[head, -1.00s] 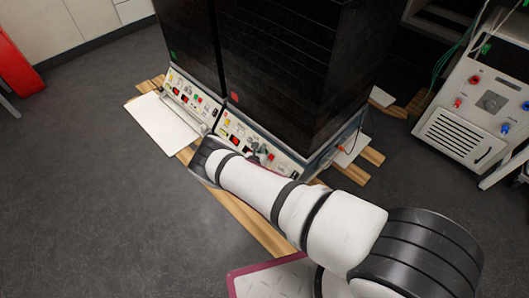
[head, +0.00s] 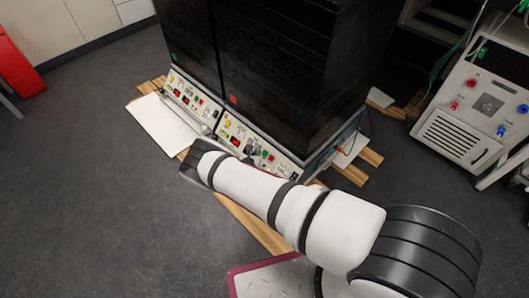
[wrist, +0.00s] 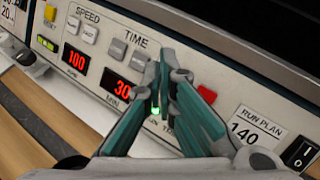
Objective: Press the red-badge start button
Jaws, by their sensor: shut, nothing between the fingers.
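The red badge (head: 233,99) is on the right-hand black shaker cabinet. Its sloped control panel (head: 231,125) is below the badge and also fills the wrist view (wrist: 120,50). That view shows SPEED and TIME keys, red displays reading 100 and 30, and a green light (wrist: 155,111) seen just below the fingertips. A red button (wrist: 207,94) is partly behind my right finger. My gripper (wrist: 154,75) is shut and empty over the panel's middle, right of the TIME keys; contact cannot be told. It hides part of the panel, and no start label is readable.
A green-badge (head: 173,56) cabinet stands directly left, with a white flap (head: 165,124) in front. A black rocker switch (wrist: 299,153) is right of the RUN PLAN label. Wooden pallet boards (head: 257,230) lie under the cabinets. A white instrument unit (head: 470,115) stands at right.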

